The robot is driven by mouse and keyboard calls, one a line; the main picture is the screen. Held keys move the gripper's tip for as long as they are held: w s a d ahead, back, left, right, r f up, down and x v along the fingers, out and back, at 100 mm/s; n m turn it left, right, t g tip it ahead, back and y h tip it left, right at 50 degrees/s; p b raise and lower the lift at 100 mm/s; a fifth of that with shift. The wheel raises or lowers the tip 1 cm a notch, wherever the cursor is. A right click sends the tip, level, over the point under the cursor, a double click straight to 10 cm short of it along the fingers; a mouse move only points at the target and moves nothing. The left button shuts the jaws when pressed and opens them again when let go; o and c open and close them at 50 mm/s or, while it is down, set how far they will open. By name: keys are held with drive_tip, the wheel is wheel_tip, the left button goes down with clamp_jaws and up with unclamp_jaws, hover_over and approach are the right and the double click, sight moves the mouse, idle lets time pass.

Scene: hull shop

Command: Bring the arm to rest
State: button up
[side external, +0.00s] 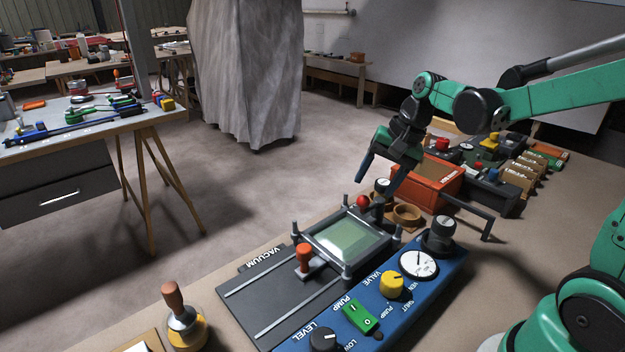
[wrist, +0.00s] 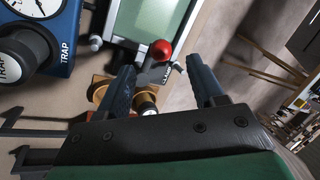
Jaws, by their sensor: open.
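My gripper (side external: 380,172) is open and empty, held above the workbench (side external: 240,270) at the far end of the vacuum unit (side external: 270,290). Its two blue fingers stand apart in the wrist view (wrist: 160,85). A red ball knob (side external: 362,201) is just below the fingers in the side view and shows beyond and between them in the wrist view (wrist: 160,50). I cannot tell whether anything touches it. The unit has a greenish plate (side external: 348,238) in a grey frame, an orange-red knob (side external: 304,257) and a blue control panel (side external: 365,300).
An orange-red box (side external: 430,185) and dark devices stand behind my gripper. A round gauge (side external: 418,264) and a dark knob (side external: 440,232) rise from the panel. An orange-handled tool (side external: 175,300) stands at the front left. The floor (side external: 240,190) beyond the bench is open.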

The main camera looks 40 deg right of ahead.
drive_tip(key=shift+v, duration=0.95)
drive_tip(key=s+a+n+t+h, duration=0.2)
drive_tip(key=s+a+n+t, duration=0.2)
drive_tip(key=a+n, duration=0.4)
drive_tip(key=s+n, duration=0.1)
drive_tip(key=n, duration=0.1)
drive_tip(key=shift+s+a+n, duration=0.3)
drive_tip(key=shift+a+n, duration=0.05)
drive_tip(key=shift+n, duration=0.05)
drive_tip(key=shift+f, duration=0.1)
